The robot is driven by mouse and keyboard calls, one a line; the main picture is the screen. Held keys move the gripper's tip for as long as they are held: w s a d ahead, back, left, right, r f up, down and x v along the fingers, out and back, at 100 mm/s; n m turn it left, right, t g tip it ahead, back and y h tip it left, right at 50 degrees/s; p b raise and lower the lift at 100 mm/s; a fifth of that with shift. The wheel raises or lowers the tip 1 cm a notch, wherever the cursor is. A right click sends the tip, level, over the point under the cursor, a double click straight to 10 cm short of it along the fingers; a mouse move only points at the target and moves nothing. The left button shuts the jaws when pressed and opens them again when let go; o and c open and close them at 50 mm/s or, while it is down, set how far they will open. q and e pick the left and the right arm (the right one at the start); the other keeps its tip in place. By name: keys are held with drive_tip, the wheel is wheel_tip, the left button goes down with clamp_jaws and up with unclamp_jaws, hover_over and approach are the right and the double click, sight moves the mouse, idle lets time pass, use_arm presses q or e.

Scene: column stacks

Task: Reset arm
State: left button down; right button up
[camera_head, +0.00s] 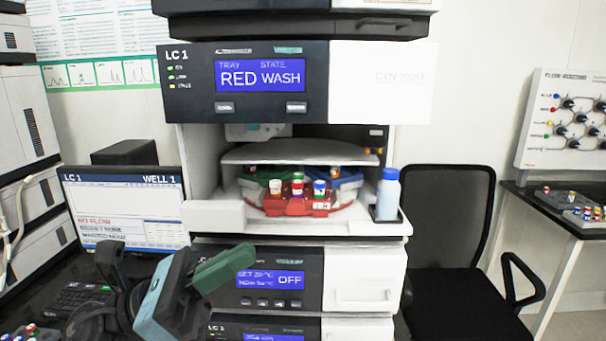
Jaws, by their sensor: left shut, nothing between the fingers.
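My left gripper (226,268) shows at the lower left, in front of the lower units of the instrument stack. Its green fingers are shut with nothing between them, and they point to the right and slightly up. The fingers cover part of the lower unit's panel, which reads OFF. The gripper is below the open sampler bay and apart from the vials there. My right gripper is not in view.
The LC 1 stack (380,80) has an open bay with a red tray (290,207) of several capped vials. A blue-capped bottle (387,194) stands at the bay's right. A monitor (122,212) and keyboard (80,298) are left, a black chair (452,230) right.

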use_arm(q)
drive_tip(key=a+f+n+t+y, duration=0.3)
drive_tip(key=f+n+t+y, duration=0.2)
drive_tip(key=f+n, duration=0.55)
drive_tip(key=w+a+f+n+t+y+p, duration=0.1)
drive_tip(key=a+f+n+t+y, duration=0.25)
drive_tip(key=f+n+y, duration=0.65)
drive_tip(key=a+f+n+t+y, duration=0.15)
drive_tip(key=f+n+t, duration=0.5)
drive_tip(key=n, duration=0.85)
drive_tip(key=s+a+f+n+g+y, duration=0.2)
drive_tip(key=s+f+n+g, duration=0.3)
drive_tip(key=s+f, duration=0.7)
drive_tip(key=s+a+f+n+g+y, duration=0.2)
drive_tip(key=s+f+n+g, duration=0.3)
drive_tip(key=s+f+n, duration=0.4)
drive_tip(key=s+f+y, duration=0.1)
drive_tip(key=s+f, duration=0.2)
drive_tip(key=f, duration=0.2)
drive_tip(key=shift+s+g+p, duration=0.2)
drive_tip(key=shift+g+p, duration=0.2)
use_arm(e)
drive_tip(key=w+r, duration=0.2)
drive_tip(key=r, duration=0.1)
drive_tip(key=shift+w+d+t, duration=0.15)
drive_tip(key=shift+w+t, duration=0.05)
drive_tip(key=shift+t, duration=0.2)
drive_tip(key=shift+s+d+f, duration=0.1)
